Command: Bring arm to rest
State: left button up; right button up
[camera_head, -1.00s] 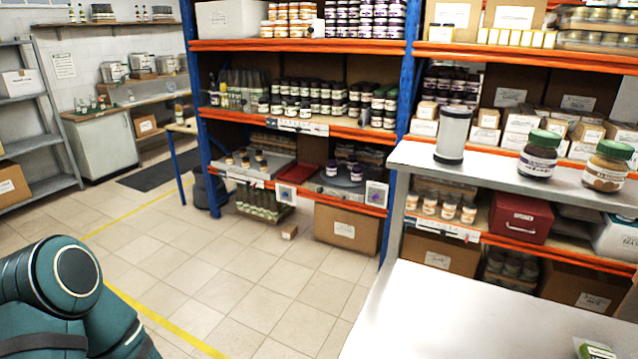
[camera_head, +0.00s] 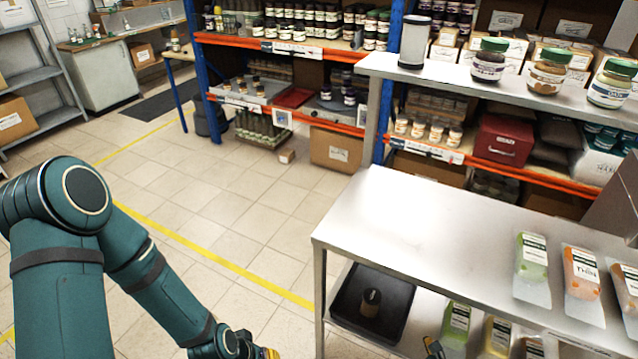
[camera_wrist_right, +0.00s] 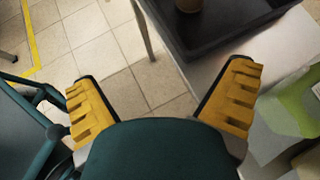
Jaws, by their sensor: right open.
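My left arm comes in from the left in the head view, bent over the tiled floor. Its gripper (camera_head: 262,352) is cut off by the bottom edge, with only a bit of yellow finger showing, so its opening is unclear. My right gripper shows as a small dark and yellow tip (camera_head: 433,347) at the bottom edge, in front of the table's lower shelf. In the right wrist view the right gripper (camera_wrist_right: 160,78) has its two yellow fingers wide apart, with only floor and a table edge seen between them.
A metal table (camera_head: 420,225) holds several labelled pouches at the right. Its lower shelf carries a black tray (camera_head: 343,310) with a dark jar (camera_head: 371,302), and more pouches. A raised shelf behind holds green-lidded jars (camera_head: 489,62). The tiled floor (camera_head: 225,215) in the middle is clear.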

jog(key=s+a+r+n+g, duration=0.2)
jog(key=a+r+n+g, duration=0.2)
jog(key=a+n, duration=0.45)
jog(key=s+a+r+n+g, duration=0.2)
jog(key=a+r+n+g, duration=0.2)
jog(key=a+n, duration=0.5)
notch_tip(320, 180, up, 8)
jog(key=n+h, duration=0.2)
jog(key=n, duration=0.7)
jog(key=shift+s+a+f, duration=0.15)
jog(key=shift+s+a, duration=0.2)
jog(key=shift+a, duration=0.1)
